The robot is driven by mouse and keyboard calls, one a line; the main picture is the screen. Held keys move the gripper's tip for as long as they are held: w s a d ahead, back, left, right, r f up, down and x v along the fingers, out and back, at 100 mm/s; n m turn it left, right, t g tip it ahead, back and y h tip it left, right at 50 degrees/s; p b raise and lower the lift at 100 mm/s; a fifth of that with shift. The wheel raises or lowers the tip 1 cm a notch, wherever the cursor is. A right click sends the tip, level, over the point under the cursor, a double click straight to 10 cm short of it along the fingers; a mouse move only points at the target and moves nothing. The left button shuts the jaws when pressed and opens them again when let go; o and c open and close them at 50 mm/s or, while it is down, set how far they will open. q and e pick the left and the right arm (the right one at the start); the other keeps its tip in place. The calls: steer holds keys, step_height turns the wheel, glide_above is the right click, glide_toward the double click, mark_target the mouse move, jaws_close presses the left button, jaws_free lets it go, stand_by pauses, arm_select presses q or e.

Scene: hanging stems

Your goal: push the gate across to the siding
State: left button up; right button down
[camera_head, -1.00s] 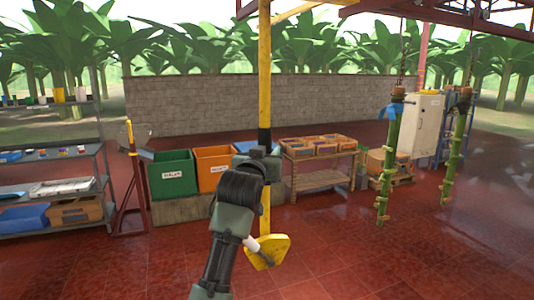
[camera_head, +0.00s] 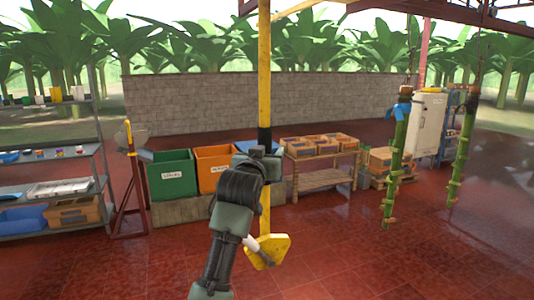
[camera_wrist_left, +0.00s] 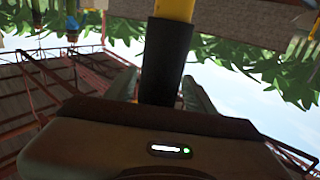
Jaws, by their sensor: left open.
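The gate looks to be the tall yellow pole (camera_head: 264,75) with a black sleeve and a yellow plate (camera_head: 268,250) at its foot. It stands upright in the middle of the head view. My left gripper (camera_head: 262,151) is at the black sleeve, partly hidden by my own wrist. In the left wrist view the black sleeve (camera_wrist_left: 165,55) stands between the two fingers, which are apart on either side of it. I cannot tell whether either finger touches it. My right gripper is not in view. I cannot identify the siding for certain.
Two green stems (camera_head: 396,165) (camera_head: 463,155) hang at the right. A green bin (camera_head: 170,180) and an orange bin (camera_head: 214,172) stand behind the pole, beside a wooden table (camera_head: 322,180). A red stand (camera_head: 130,190) and shelves are at left. The floor at front right is clear.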

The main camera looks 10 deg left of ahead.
arm_select(q)
steer(key=shift+w, duration=0.1)
steer(key=s+b, duration=0.3)
steer(key=s, duration=0.4)
steer(key=shift+s+b, duration=0.4)
steer(key=shift+f, duration=0.1)
